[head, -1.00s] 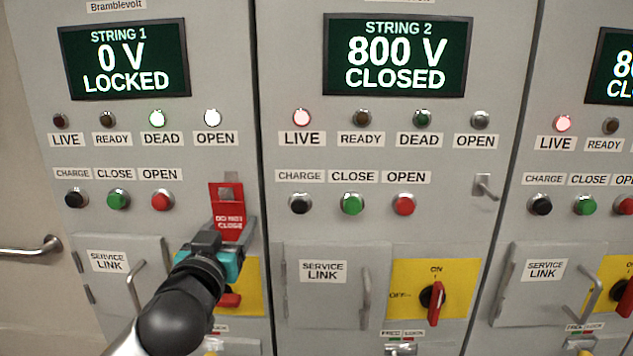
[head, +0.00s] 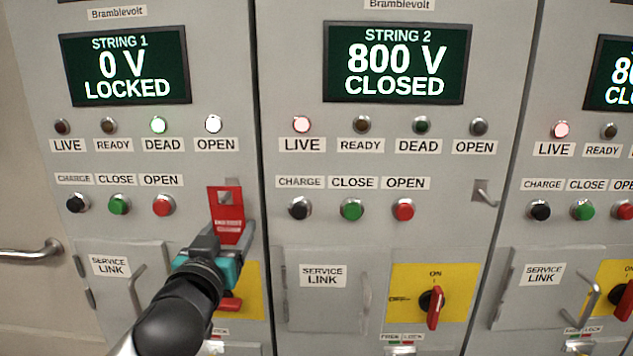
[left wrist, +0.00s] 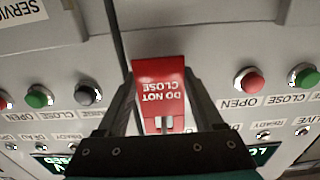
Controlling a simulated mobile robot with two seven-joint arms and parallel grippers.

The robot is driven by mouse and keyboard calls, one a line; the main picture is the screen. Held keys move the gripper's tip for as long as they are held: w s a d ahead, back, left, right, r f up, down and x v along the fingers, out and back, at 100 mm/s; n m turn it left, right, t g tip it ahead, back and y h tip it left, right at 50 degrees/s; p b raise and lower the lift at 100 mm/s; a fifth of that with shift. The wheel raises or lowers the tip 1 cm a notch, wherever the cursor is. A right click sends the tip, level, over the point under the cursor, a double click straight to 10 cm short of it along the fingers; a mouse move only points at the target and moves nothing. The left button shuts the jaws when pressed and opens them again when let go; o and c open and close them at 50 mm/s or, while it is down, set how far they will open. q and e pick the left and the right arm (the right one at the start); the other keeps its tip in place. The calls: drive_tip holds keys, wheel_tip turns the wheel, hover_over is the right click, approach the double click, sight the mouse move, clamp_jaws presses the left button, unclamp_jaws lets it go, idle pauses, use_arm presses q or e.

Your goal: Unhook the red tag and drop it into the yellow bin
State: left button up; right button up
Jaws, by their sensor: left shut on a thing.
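The red DO NOT CLOSE tag (head: 227,212) is at the right side of the String 1 cabinet, by its hook plate (head: 232,182). A square hole shows near its top. My left gripper (head: 232,234) reaches it from below and is shut on it, one finger at each side. The left wrist view shows the tag (left wrist: 159,82) upside down between the fingers (left wrist: 162,100). I cannot tell whether the hook still passes through the hole. The yellow bin and my right gripper are not in view.
String 1's display (head: 125,66) reads 0 V LOCKED; String 2's display (head: 395,62) reads 800 V CLOSED. The red OPEN button (head: 163,205) is left of the tag. A yellow switch plate (head: 252,292) lies below, partly behind my arm. String 2 has a bare hook (head: 485,194).

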use_arm(q)
drive_tip(key=s, duration=0.8)
drive_tip(key=shift+a+p, duration=0.15)
drive_tip(key=shift+p, duration=0.3)
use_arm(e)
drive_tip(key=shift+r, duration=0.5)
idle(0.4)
use_arm(q)
drive_tip(key=shift+s, duration=0.1)
idle(0.4)
